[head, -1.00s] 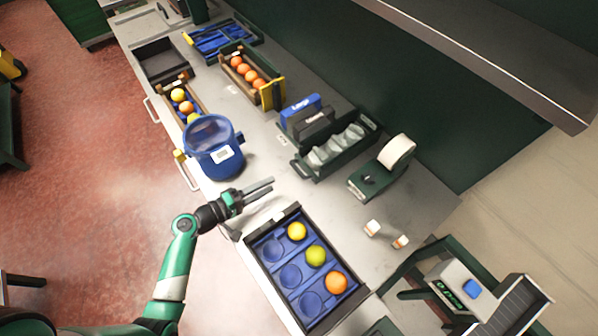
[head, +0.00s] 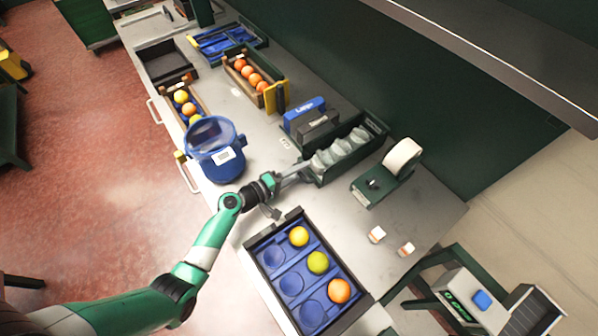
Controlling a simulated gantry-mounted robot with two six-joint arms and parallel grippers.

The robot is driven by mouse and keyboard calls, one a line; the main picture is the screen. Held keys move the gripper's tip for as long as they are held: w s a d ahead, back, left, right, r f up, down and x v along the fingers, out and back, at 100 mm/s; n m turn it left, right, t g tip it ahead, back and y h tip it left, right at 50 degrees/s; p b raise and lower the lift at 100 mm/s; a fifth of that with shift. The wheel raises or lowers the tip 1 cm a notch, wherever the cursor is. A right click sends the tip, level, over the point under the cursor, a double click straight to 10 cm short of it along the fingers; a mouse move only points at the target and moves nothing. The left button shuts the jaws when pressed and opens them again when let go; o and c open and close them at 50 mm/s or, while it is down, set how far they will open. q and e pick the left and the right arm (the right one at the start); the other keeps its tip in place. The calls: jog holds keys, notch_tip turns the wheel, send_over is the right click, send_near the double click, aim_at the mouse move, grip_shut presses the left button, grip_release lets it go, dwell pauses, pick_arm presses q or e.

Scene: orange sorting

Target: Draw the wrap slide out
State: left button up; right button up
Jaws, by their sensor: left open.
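The wrap slide appears to be the dark green tray (head: 352,163) holding several crumpled grey-white wraps (head: 340,150), on the bench right of the middle in the head view. My left gripper (head: 299,173) is open, at the tray's left end. Its fingertips are close to that end, and I cannot tell whether they touch it. The tray's end is partly hidden by the fingers. My right gripper is not in view.
A crate (head: 257,237) with several round fruits lies just below the gripper. A tape dispenser (head: 366,192) stands right of the tray, and blue and black boxes (head: 308,118) stand behind it.

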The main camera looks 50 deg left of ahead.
pick_arm(q)
grip_shut()
dwell(1.4)
